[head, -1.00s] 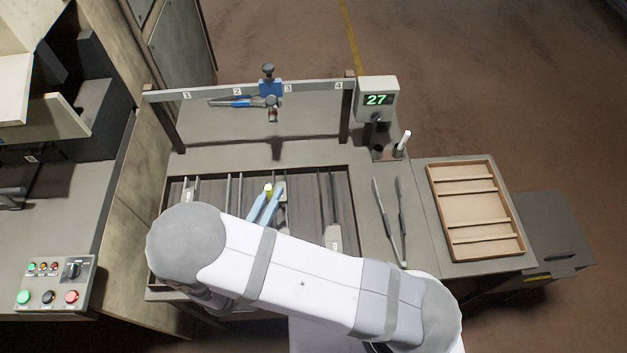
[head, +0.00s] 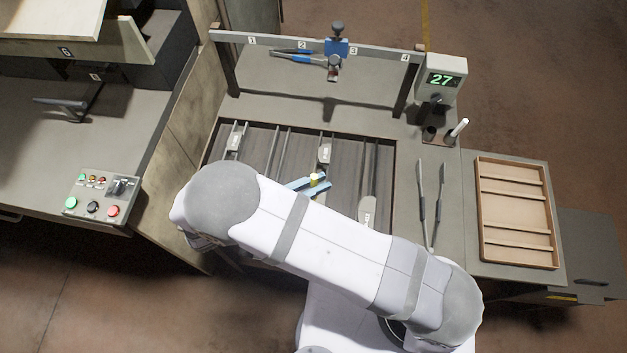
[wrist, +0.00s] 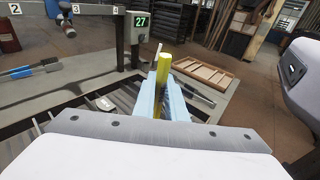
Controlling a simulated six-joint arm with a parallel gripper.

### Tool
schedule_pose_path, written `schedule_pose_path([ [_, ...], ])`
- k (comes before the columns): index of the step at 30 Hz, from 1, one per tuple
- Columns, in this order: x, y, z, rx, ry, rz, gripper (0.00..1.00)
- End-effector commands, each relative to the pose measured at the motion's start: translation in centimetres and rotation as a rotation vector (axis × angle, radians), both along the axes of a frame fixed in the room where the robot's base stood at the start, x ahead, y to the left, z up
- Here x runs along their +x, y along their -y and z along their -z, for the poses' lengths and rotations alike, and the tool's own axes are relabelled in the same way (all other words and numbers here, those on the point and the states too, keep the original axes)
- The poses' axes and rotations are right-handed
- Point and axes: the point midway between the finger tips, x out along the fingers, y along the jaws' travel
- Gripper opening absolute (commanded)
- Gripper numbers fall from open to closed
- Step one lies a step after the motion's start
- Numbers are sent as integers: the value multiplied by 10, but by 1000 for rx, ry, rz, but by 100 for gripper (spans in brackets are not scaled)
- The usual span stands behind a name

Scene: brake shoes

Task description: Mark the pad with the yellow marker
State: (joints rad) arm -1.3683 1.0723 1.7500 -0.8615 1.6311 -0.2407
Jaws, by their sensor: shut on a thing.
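My gripper (head: 318,186) has light blue fingers, shut on the yellow marker (head: 314,179). In the wrist view the marker (wrist: 163,66) stands up between the fingers (wrist: 165,98), its top above them. Grey pads with pale labels lie among the rails of the slotted bed: one at the left (head: 234,142), one in the middle (head: 323,152), one at the right (head: 367,211). The marker is near the middle pad, on its front side in the head view, apparently above the bed. I see no clear contact. My arm hides the front of the bed.
A numbered rail (head: 380,50) with a blue clamp (head: 337,47) spans the back. A display (head: 440,79) reads 27, with a white marker (head: 459,128) in a holder below it. Two slim tools (head: 422,195) and an empty wooden tray (head: 513,175) are at the right.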

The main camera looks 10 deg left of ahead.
Motion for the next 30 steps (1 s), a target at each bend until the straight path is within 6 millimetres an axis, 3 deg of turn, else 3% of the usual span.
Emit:
schedule_pose_path([
  [21, 0, 0, 55, 0, 0, -1, 0],
  [30, 0, 0, 60, 1, 1, -1, 0],
])
